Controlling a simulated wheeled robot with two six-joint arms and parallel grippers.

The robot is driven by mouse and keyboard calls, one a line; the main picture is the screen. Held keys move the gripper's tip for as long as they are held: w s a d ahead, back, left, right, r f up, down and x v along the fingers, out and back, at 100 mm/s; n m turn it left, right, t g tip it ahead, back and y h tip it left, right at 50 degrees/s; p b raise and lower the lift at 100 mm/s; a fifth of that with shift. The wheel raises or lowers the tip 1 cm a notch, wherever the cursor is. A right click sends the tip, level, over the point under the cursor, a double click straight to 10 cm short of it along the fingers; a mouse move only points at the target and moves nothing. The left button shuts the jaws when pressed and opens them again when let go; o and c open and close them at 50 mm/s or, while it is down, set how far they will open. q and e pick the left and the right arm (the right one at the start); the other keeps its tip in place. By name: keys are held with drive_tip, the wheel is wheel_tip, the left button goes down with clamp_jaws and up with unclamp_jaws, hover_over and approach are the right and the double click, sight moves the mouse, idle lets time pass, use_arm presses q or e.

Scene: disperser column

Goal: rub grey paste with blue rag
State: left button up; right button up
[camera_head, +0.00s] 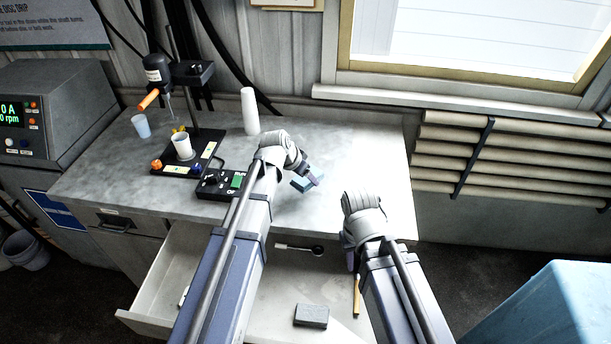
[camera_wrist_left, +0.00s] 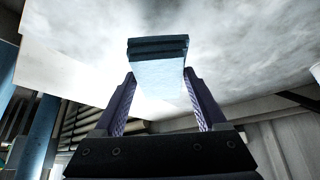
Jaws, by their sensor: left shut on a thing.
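The blue rag (camera_head: 301,185) is a small folded blue pad just at or over the bench top (camera_head: 350,150), right of the middle. My left gripper (camera_head: 313,180) is shut on it, with the wrist partly blocking the head view. In the left wrist view the rag (camera_wrist_left: 158,75) sits between the two fingers, its layered end facing the pale bench surface. I cannot tell whether it touches the bench. I cannot make out the grey paste against the mottled grey top. My right gripper (camera_head: 350,262) hangs over the open drawer, mostly hidden by its wrist.
An open drawer (camera_head: 150,285) below the bench holds a grey block (camera_head: 311,315) and a spoon-like tool (camera_head: 302,249). A disperser stand (camera_head: 203,140) with a white cup (camera_head: 182,146), a control box (camera_head: 218,183) and a stack of white cups (camera_head: 250,111) stand left. The bench's right end is clear.

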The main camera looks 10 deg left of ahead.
use_arm(q)
drive_tip(key=shift+r, duration=0.4)
wheel_tip(320, 180, up, 3)
drive_tip(key=p, duration=0.3)
idle(0.5)
